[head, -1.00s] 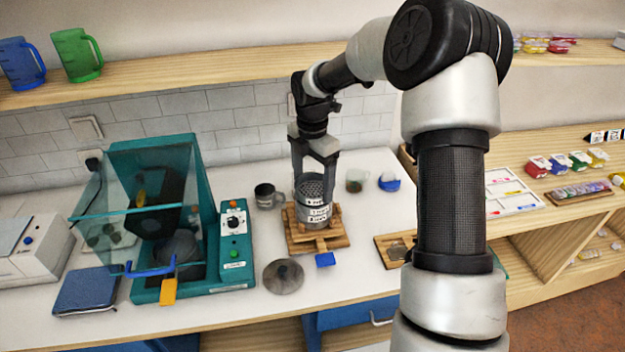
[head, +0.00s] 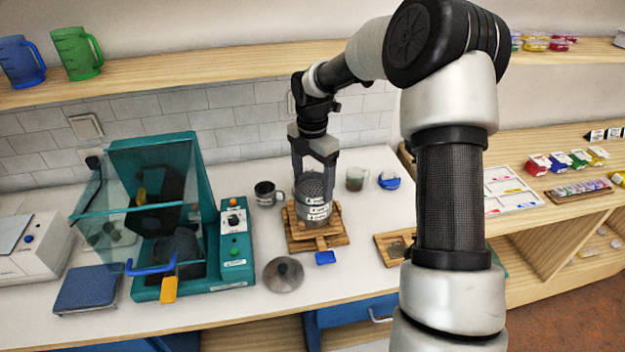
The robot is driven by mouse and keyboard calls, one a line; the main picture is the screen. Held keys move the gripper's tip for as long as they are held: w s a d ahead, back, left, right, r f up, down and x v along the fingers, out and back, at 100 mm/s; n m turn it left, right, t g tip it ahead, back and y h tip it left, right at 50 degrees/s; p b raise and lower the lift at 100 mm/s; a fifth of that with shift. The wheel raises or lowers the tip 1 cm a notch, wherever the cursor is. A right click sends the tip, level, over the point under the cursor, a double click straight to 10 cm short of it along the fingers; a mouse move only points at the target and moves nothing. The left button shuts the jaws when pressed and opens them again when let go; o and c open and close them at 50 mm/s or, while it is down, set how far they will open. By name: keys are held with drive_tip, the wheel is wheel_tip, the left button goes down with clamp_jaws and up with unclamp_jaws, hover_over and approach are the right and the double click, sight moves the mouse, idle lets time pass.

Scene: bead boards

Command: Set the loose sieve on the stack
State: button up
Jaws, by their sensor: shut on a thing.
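The sieve stack (head: 316,210) stands upright on a wooden stand (head: 303,240) in the middle of the counter. It is made of grey metal rings with white labels, and a perforated mesh shows at the top. My gripper (head: 314,183) points straight down over the stack, its two fingers on either side of the top sieve (head: 313,185). It is shut on that sieve. The sieve appears to be at the top of the stack; I cannot tell whether it is fully seated.
A round metal lid (head: 284,274) lies in front of the stand. A teal machine (head: 237,273) with a clear shield stands at the left. A dark mug (head: 268,194), a glass cup (head: 355,178) and a wooden tray (head: 386,246) are nearby. The front counter is partly clear.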

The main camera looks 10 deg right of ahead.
drive_tip(key=shift+f, duration=0.1)
idle(0.3)
drive_tip(key=o, duration=1.1)
wheel_tip(320, 180, up, 18)
drive_tip(key=shift+f, duration=0.25)
